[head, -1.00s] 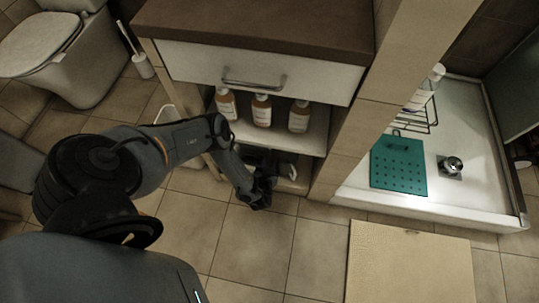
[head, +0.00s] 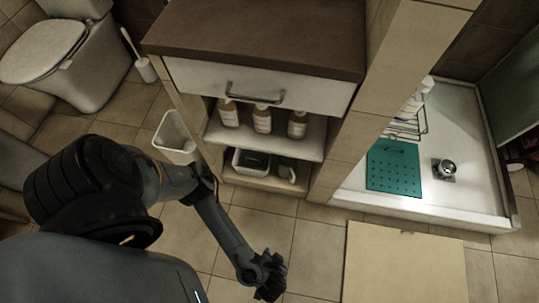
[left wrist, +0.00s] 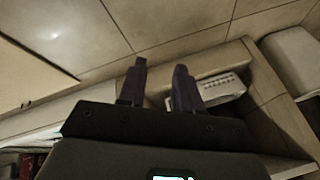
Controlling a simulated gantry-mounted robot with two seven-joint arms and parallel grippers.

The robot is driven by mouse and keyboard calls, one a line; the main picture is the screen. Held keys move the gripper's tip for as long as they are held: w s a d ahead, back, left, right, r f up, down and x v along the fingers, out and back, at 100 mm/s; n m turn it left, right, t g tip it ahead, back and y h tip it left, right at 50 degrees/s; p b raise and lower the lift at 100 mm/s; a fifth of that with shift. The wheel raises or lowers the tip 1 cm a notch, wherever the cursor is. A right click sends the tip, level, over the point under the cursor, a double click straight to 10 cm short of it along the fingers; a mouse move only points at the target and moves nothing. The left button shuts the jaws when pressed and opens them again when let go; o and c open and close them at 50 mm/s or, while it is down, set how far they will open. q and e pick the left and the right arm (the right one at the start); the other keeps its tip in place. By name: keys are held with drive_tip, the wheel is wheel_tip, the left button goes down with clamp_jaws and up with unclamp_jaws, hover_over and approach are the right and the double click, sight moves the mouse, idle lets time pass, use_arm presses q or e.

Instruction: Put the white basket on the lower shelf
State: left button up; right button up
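The white basket (head: 237,164) sits on the lower shelf (head: 262,184) of the cabinet, toward its left side, with something dark inside. A light object with holes, likely the basket (left wrist: 222,90), shows beyond the fingers in the left wrist view. My left gripper (head: 271,283) is out over the floor in front of the cabinet, apart from the basket. In the left wrist view its two fingers (left wrist: 160,88) are spread with nothing between them. My right gripper is not in view.
A pale cup-like object (head: 287,173) stands right of the basket. Several bottles (head: 262,119) stand on the shelf above. A white bin (head: 174,138) is left of the cabinet. A beige mat (head: 405,265) lies on the right; floor before the cabinet is clear.

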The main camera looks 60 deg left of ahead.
use_arm(q)
drive_tip(key=d+r+m+g+h, duration=0.2)
drive_tip(key=d+r+h, duration=0.2)
drive_tip(key=d+r, duration=0.45)
drive_tip(key=w+a+r+m+h, duration=0.1)
drive_tip(key=w+r+h, duration=0.1)
drive_tip(key=w+r, duration=0.4)
drive_tip(key=a+r+m+t, duration=0.1)
drive_tip(key=a+r, duration=0.2)
drive_tip(key=a, duration=0.4)
drive_tip(key=a+r+m+t, duration=0.1)
drive_tip(key=a+r, duration=0.3)
drive_tip(key=a, duration=0.2)
drive_tip(key=w+a+r+m+y, duration=0.1)
drive_tip(key=a+r, duration=0.2)
drive_tip(key=a, duration=0.4)
drive_tip(key=shift+a+r+t, duration=0.25)
drive_tip(key=shift+a+t, duration=0.05)
drive_tip(key=shift+t, duration=0.1)
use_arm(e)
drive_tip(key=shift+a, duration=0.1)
use_arm(q)
drive_tip(key=shift+r, duration=0.1)
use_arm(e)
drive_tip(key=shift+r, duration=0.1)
use_arm(q)
wheel_tip(320, 180, up, 61)
drive_tip(key=p, duration=6.1)
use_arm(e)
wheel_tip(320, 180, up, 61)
